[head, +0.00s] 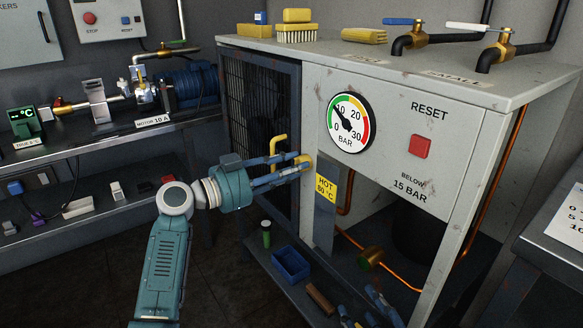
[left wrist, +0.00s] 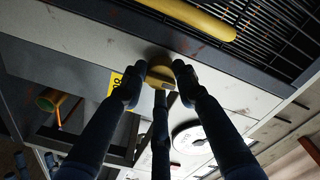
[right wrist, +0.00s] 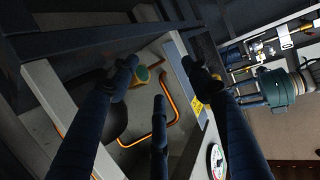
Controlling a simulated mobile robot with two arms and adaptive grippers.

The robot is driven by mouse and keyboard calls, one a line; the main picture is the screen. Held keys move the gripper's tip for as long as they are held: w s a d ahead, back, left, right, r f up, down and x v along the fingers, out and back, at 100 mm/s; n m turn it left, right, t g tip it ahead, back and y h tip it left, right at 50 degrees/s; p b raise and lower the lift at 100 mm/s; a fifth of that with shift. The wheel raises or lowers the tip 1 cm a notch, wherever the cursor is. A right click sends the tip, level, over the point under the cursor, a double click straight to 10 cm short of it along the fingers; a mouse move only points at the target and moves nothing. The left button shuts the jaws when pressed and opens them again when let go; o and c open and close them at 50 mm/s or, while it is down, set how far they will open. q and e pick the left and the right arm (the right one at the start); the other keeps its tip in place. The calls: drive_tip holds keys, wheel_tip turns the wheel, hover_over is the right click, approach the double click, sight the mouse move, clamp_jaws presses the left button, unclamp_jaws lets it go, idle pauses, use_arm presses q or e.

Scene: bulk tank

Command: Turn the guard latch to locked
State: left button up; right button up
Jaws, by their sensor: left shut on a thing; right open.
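The yellow guard latch (head: 307,160) sits on the cabinet front beside the mesh guard (head: 262,135), level with the guard's yellow handle (head: 279,150). My left gripper (head: 301,165) is shut on the latch. In the left wrist view, the latch (left wrist: 160,70) sits between the fingertips, which partly cover it. Whether it stands at locked cannot be told. My right gripper (right wrist: 165,75) is open and empty, low before the cabinet's open lower part. Its fingertips show at the bottom of the head view (head: 365,308).
A hot-surface label (head: 325,187) hangs just below the latch. A pressure gauge (head: 349,122) and red reset button (head: 420,147) are to its right. Copper pipes (head: 400,281) run inside the opening. A blue bin (head: 291,264) sits low under the left gripper. A bench (head: 90,145) stands left.

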wheel_tip(320, 180, up, 4)
drive_tip(key=w+t, duration=0.1)
drive_tip(key=t, duration=0.1)
use_arm(q)
drive_tip(key=n+p, duration=0.1)
drive_tip(key=n, duration=0.5)
drive_tip(key=n+p, duration=0.2)
drive_tip(key=n, duration=0.4)
drive_tip(key=n+t+p, duration=0.1)
drive_tip(key=n, duration=0.5)
drive_tip(key=shift+s+d+f, duration=0.1)
drive_tip(key=shift+s+f, duration=0.05)
drive_tip(key=shift+f, duration=0.1)
use_arm(e)
drive_tip(key=s+d+f+g+h, duration=0.1)
drive_tip(key=s+d+f+g, duration=0.2)
drive_tip(key=s+f+g, duration=0.3)
drive_tip(key=s+d+f+g+h, duration=0.1)
drive_tip(key=s+d+f+g, duration=0.2)
drive_tip(key=s+f+g, duration=0.3)
drive_tip(key=s+f, duration=0.5)
drive_tip(key=s, duration=0.2)
drive_tip(key=shift+s+d+f+m+g+h, duration=0.2)
drive_tip(key=shift+d+m+g+h, duration=0.1)
drive_tip(key=shift+h, duration=0.1)
use_arm(q)
drive_tip(key=shift+n, duration=0.3)
drive_tip(key=o, duration=0.9)
drive_tip(key=shift+c, duration=0.2)
drive_tip(key=shift+o, duration=1.4)
